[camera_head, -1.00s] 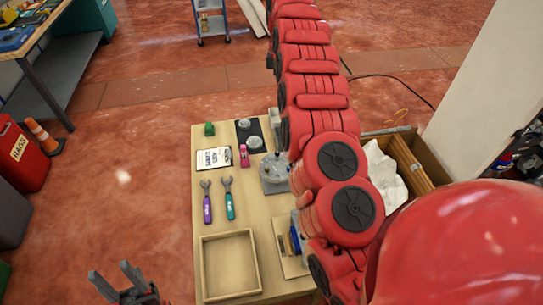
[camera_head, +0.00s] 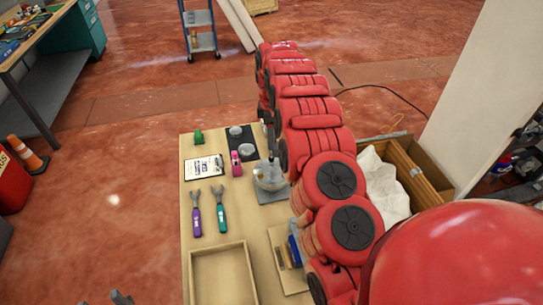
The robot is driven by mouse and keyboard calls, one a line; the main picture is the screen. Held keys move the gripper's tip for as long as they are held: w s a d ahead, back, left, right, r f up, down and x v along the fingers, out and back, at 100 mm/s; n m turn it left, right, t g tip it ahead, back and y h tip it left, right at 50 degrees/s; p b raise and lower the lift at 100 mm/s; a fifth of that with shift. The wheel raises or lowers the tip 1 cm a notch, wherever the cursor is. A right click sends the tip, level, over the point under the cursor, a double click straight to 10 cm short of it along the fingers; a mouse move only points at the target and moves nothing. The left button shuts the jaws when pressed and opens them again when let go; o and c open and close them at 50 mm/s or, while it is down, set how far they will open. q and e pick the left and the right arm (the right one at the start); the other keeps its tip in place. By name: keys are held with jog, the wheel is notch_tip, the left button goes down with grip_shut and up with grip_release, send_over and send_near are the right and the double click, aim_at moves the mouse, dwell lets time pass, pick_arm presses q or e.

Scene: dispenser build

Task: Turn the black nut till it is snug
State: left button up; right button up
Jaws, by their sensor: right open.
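A round, greyish, glassy-looking part (camera_head: 269,178) stands on a grey plate (camera_head: 272,196) at the table's right side, partly behind my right arm. I cannot make out the black nut; it is too small or hidden. My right gripper (camera_head: 271,152) points down just above the round part, open, its fingers small and partly covered by my arm. I cannot tell whether it touches anything. My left gripper (camera_head: 118,298) shows only its fingertips at the bottom edge, left of the table, spread apart and empty.
On the wooden table (camera_head: 235,226) lie a purple wrench (camera_head: 195,214), a teal wrench (camera_head: 219,212), a label card (camera_head: 204,167), a pink bottle (camera_head: 236,164), a green piece (camera_head: 198,137) and a black mat (camera_head: 250,137). An empty wooden tray (camera_head: 222,250) sits in front; a board with tools (camera_head: 290,260) lies beside it.

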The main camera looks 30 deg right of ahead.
aim_at(272, 158)
notch_tip(272, 158, down, 8)
jog(key=shift+f+p, duration=0.1)
jog(key=shift+p, duration=0.7)
grip_shut()
